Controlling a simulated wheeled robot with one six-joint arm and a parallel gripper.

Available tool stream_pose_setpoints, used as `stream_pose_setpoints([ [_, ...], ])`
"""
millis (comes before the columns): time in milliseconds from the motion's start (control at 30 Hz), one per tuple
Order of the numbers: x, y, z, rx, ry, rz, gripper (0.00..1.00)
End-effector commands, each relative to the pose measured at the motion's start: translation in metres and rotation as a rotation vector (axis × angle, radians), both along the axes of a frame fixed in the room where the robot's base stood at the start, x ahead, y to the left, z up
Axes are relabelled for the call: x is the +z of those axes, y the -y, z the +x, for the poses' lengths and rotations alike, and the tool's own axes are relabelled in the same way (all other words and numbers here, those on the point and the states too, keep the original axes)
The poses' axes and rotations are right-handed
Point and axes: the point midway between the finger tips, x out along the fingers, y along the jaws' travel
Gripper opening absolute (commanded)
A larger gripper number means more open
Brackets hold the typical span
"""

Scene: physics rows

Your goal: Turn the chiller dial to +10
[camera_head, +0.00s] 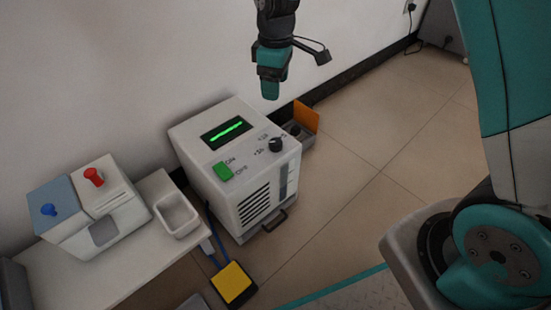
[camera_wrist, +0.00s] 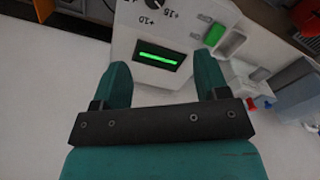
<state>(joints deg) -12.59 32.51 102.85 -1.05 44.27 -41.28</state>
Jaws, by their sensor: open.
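The chiller (camera_head: 233,200) is a white box on the floor by the wall. Its top panel has a lit green display (camera_head: 227,132), a green ON/OFF switch (camera_head: 222,171) and a black round dial (camera_head: 275,145) with printed numbers around it. My gripper (camera_head: 270,92) hangs above and behind the chiller, apart from it. In the wrist view my open, empty gripper (camera_wrist: 162,80) has its two teal fingers on either side below the display (camera_wrist: 157,57). The dial (camera_wrist: 158,3) is cut off at the top edge, with +10 and +15 labels beside it. The dial's pointer setting is not clear.
A pale bench (camera_head: 118,272) at left bears a box with a red knob (camera_head: 94,177) and a blue knob (camera_head: 48,210), plus a white tray (camera_head: 178,216). A yellow pedal (camera_head: 233,283) lies in front. An orange plate (camera_head: 306,116) stands behind right. Tiled floor at right is clear.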

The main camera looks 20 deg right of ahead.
Motion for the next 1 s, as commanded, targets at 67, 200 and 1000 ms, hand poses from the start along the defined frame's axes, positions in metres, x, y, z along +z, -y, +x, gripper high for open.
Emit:
stream_pose_setpoints([
  [67, -0.021, 0.002, 0.005, 0.009, -0.001, -0.009, 0.68],
  [200, -0.033, 0.003, 0.009, 0.015, -0.003, -0.015, 0.68],
  [1000, -0.188, 0.003, 0.008, 0.015, -0.004, -0.015, 0.68],
])
